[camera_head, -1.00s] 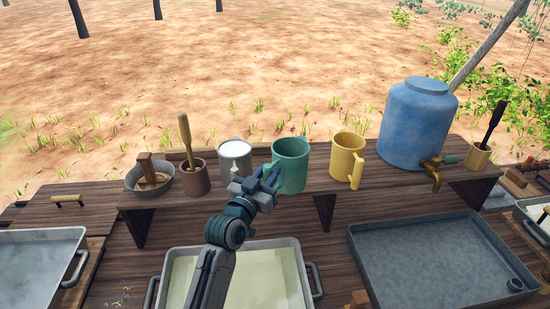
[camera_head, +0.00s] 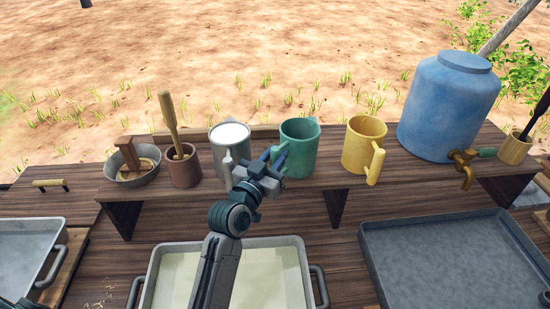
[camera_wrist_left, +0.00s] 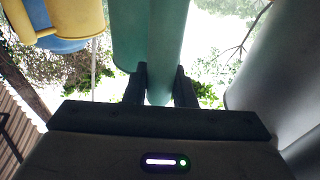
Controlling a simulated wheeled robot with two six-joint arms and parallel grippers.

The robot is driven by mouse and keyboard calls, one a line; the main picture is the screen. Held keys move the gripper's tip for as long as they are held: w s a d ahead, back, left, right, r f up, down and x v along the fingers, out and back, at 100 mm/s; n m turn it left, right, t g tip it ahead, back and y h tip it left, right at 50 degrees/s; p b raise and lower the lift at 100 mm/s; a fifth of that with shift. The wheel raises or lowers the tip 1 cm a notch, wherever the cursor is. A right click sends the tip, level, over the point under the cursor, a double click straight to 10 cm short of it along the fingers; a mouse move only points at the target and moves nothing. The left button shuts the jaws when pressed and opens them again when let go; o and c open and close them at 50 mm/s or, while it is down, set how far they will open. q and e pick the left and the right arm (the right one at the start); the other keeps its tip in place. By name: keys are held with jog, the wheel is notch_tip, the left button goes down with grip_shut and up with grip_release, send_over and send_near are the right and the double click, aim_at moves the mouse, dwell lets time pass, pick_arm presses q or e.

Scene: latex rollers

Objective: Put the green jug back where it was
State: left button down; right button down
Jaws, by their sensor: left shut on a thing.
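The green jug (camera_head: 300,145) stands upright on the raised wooden shelf (camera_head: 330,178), between the white-filled grey jug and the yellow jug. My left gripper (camera_head: 271,162) is at the jug's near left side, shut on its handle. In the left wrist view the two fingers pinch the green handle (camera_wrist_left: 165,60), with the green body (camera_wrist_left: 127,35) right beside it. Whether the jug's base touches the shelf is hard to tell, as the gripper hides part of it.
The grey jug (camera_head: 229,139) is close on the left, the yellow jug (camera_head: 364,145) on the right. A blue barrel (camera_head: 448,105) with a tap stands further right. A tray of pale liquid (camera_head: 290,240) and an empty grey tray (camera_head: 450,255) lie below the shelf.

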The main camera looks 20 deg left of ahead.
pick_arm(q)
jog(key=c, duration=1.6)
grip_release()
jog(key=shift+w+f, duration=0.1)
jog(key=shift+w, duration=0.15)
jog(key=shift+c, duration=0.2)
jog(key=o, duration=0.4)
jog(key=shift+s, duration=0.25)
jog(key=shift+o, duration=0.2)
jog(key=shift+s+r, duration=0.2)
jog(key=shift+r, duration=0.05)
jog(key=shift+w+f, duration=0.1)
jog(key=shift+f, duration=0.05)
jog(key=shift+s+a+f, duration=0.1)
jog(key=shift+s, duration=0.15)
jog(key=r+b+v, duration=0.1)
jog(key=b+v, duration=0.2)
jog(key=v, duration=0.8)
jog(key=shift+s+f+b, duration=0.2)
jog(key=shift+f+b, duration=0.15)
jog(key=shift+f, duration=0.05)
pick_arm(e)
jog(key=shift+w+a+f, duration=0.1)
jog(key=shift+w+f, duration=0.2)
jog(key=shift+f, duration=0.6)
jog(key=shift+w+a+f, duration=0.1)
jog(key=shift+w+f, duration=0.15)
jog(key=shift+f, duration=0.65)
